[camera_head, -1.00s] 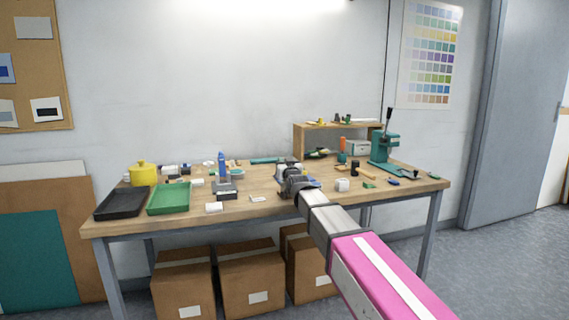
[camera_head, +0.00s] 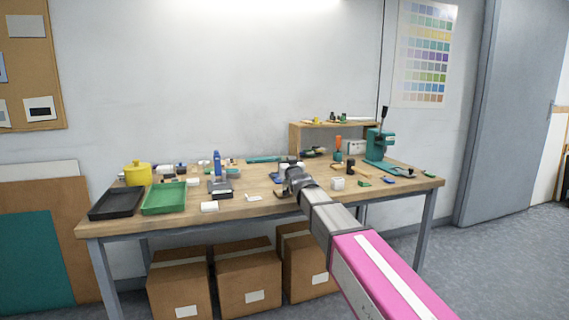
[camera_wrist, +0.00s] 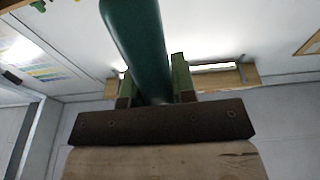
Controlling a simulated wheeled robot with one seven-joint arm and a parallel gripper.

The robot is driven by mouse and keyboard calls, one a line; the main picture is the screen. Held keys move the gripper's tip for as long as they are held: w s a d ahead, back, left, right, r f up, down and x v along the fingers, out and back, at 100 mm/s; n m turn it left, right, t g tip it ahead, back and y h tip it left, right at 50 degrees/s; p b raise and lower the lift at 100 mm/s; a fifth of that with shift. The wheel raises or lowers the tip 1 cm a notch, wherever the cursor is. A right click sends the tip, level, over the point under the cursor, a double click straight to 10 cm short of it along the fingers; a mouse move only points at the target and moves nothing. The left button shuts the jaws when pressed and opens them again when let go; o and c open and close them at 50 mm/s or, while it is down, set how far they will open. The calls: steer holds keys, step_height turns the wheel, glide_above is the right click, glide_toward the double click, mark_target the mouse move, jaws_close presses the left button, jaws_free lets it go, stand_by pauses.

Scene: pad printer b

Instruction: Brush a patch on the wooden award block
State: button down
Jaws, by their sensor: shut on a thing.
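In the head view my gripper (camera_head: 284,180) is over the middle of the wooden table and small in the picture. The wrist view looks upside down. There my gripper (camera_wrist: 155,92) has narrow green fingers on both sides of a smooth dark green rounded shaft (camera_wrist: 132,35) and is shut on it. The shaft looks like a brush handle, but I see no bristles. A small brownish thing (camera_head: 281,191) lies by the gripper in the head view. I cannot tell whether it is the wooden award block, which I cannot make out elsewhere.
A black tray (camera_head: 116,203), a green tray (camera_head: 163,198) and a yellow pot (camera_head: 137,174) stand at the table's left. A blue bottle (camera_head: 217,163) stands left of centre. A teal press (camera_head: 380,145) and a wooden shelf (camera_head: 295,140) are at the back right. Small items lie scattered around.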

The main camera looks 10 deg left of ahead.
stand_by(0.3)
steer(key=shift+s+a+r, duration=0.1)
steer(key=shift+s+a, duration=0.6)
steer(key=shift+a, duration=0.25)
steer(key=c, duration=1.8)
jaws_free()
steer(key=shift+c, duration=0.2)
jaws_close()
steer(key=shift+w+d, duration=0.7)
steer(key=shift+d, duration=0.25)
steer(key=shift+r, duration=1.95)
